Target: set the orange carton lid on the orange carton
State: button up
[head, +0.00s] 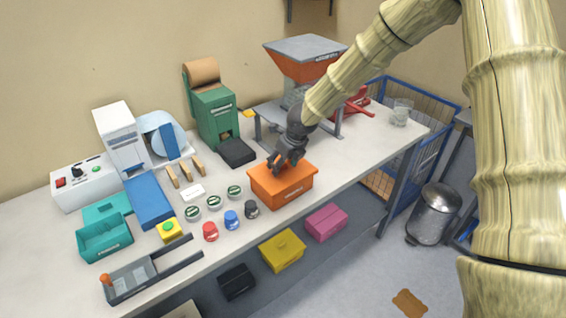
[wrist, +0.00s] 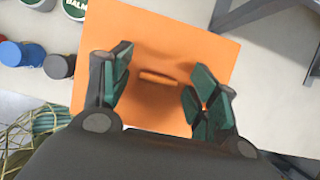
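The orange carton (head: 290,191) stands on the workbench right of centre. The orange carton lid (head: 303,169) lies over its top and looks level. In the wrist view the lid (wrist: 205,45) fills the middle as a flat orange square with a small raised handle (wrist: 158,78). My gripper (head: 282,164) is just above the lid, pointing down. In the wrist view my gripper (wrist: 159,70) is open, its two green-padded fingers apart on either side of the handle with gaps between. The far side of the carton is hidden.
Several jars and red, blue and dark pots (head: 251,209) stand left of the carton. A hopper machine (head: 305,60) stands behind it, its leg near the carton. Yellow (head: 282,250) and pink (head: 326,222) cartons sit below. Bench to the right is clear.

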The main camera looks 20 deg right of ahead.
jog(key=shift+r+p, duration=0.3)
jog(key=shift+r, duration=0.1)
jog(key=b+v, duration=0.3)
jog(key=v, duration=0.9)
jog(key=shift+s+f, duration=0.1)
jog(key=shift+f, duration=0.05)
